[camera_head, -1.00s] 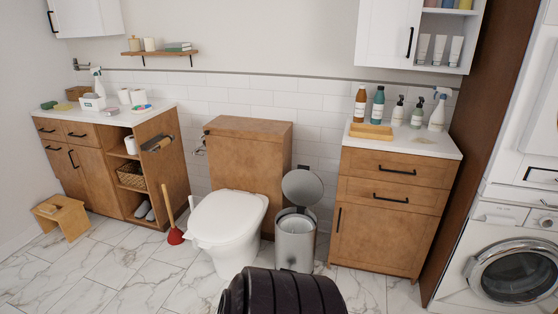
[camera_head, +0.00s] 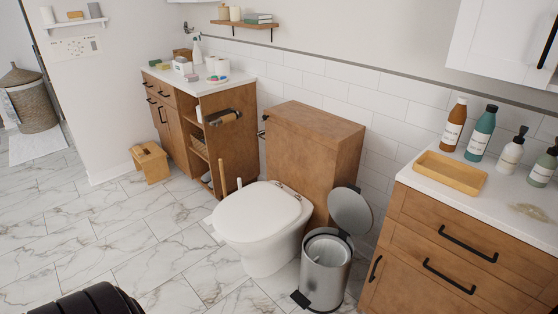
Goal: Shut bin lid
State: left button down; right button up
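The bin (camera_head: 326,270) is a silver metal pedal bin on the marble floor, between the toilet and the right-hand wooden cabinet. Its round grey lid (camera_head: 350,211) stands open, tilted up and back on its hinge at the rear right. A pale liner shows around the rim, and a dark pedal sticks out at the bin's lower left. Neither of my grippers shows in the head view.
The white toilet (camera_head: 262,222) stands just left of the bin. The wooden cabinet (camera_head: 455,245) with dark handles is close on its right. A small wooden stool (camera_head: 150,162) stands further left. The marble floor (camera_head: 130,240) in front and to the left is clear.

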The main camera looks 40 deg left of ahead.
aim_at(350, 210)
jog(key=i+j+u, duration=0.35)
jog(key=i, duration=0.35)
jog(key=i+u, duration=0.4)
jog(key=i, duration=0.3)
